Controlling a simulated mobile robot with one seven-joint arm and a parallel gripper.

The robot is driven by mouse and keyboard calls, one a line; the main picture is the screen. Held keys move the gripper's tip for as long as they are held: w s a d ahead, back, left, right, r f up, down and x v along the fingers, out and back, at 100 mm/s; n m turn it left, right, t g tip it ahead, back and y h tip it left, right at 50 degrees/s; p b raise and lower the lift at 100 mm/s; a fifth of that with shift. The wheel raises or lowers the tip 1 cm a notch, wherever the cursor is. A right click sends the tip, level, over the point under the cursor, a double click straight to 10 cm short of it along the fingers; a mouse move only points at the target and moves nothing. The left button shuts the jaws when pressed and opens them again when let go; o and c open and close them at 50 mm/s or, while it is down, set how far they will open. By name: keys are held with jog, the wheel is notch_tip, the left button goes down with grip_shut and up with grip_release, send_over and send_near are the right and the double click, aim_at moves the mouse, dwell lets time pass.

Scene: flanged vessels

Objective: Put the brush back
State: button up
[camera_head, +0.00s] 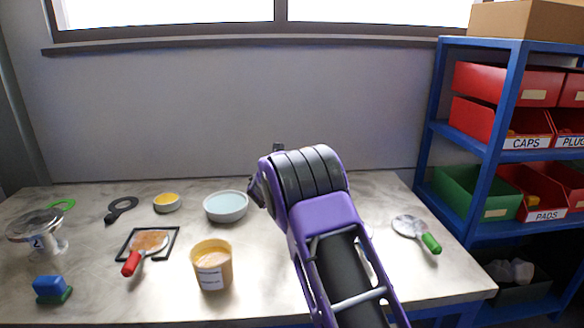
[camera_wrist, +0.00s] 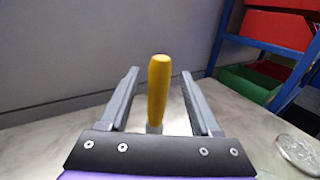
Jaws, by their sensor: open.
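A yellow handle (camera_wrist: 159,88) stands about upright between the two fingers of my gripper (camera_wrist: 160,73) in the wrist view. The fingers are open, with a gap on each side of the handle. Its lower end goes down behind my gripper's body, so I cannot tell whether it belongs to the brush. In the head view my arm hides this handle and the fingers. A red-handled tool (camera_head: 132,263) lies at the left, its orange-covered head on a black-framed tray (camera_head: 172,235). A green-handled tool (camera_head: 431,243) with a pale round head lies on the right.
On the worktop (camera_head: 120,300) stand a tub with orange contents (camera_head: 212,272), a pale blue bowl (camera_head: 226,207), a small yellow-filled dish (camera_head: 167,203), a flanged vessel (camera_head: 40,238) and a blue-green block (camera_head: 52,290). A blue shelf (camera_head: 487,190) with bins stands right. A wall closes the back.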

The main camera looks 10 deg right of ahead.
jog(key=v, duration=0.8)
jog(key=shift+s, duration=0.15)
jog(key=shift+a+r, duration=0.1)
jog(key=shift+a, duration=0.05)
